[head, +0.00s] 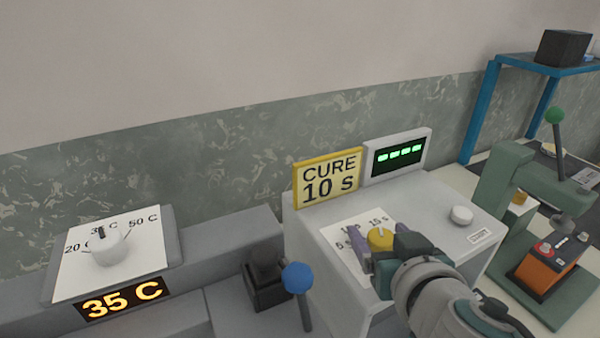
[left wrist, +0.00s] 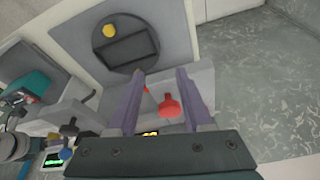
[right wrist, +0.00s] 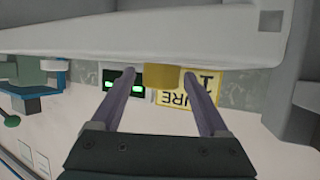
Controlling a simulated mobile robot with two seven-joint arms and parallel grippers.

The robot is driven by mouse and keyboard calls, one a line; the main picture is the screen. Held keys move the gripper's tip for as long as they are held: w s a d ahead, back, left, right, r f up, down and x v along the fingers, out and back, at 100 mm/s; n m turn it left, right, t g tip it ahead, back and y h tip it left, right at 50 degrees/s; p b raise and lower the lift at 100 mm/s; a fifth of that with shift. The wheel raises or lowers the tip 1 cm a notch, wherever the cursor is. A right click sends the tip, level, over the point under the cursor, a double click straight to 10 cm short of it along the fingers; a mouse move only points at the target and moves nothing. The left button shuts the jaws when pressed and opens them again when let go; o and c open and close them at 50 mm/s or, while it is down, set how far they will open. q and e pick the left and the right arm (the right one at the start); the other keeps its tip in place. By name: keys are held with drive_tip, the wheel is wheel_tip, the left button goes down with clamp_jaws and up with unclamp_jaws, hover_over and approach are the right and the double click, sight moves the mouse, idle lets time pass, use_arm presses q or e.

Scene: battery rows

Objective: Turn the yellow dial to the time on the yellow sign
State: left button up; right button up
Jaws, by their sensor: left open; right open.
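The yellow dial (head: 380,238) is on a white scale card on top of a grey machine, with marks around it including 15 s. A pale mark shows on the dial's far side; I cannot tell exactly which time it meets. The yellow sign (head: 328,178) behind it reads CURE 10 s. My right gripper (head: 383,260) is open at the dial, partly hiding it and the card. In the right wrist view the dial (right wrist: 163,77) is between the open fingertips. My left gripper (left wrist: 162,75) is open and empty in the left wrist view, away from the dial.
A green-dash display (head: 398,156) stands beside the sign, and a white knob (head: 461,215) is to the right. A blue-topped lever (head: 298,278) and a white dial (head: 108,246) are left. A green press (head: 520,190) stands right. A red knob (left wrist: 170,105) is near my left gripper.

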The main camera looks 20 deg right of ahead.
drive_tip(key=shift+s, duration=0.1)
clamp_jaws()
idle(0.5)
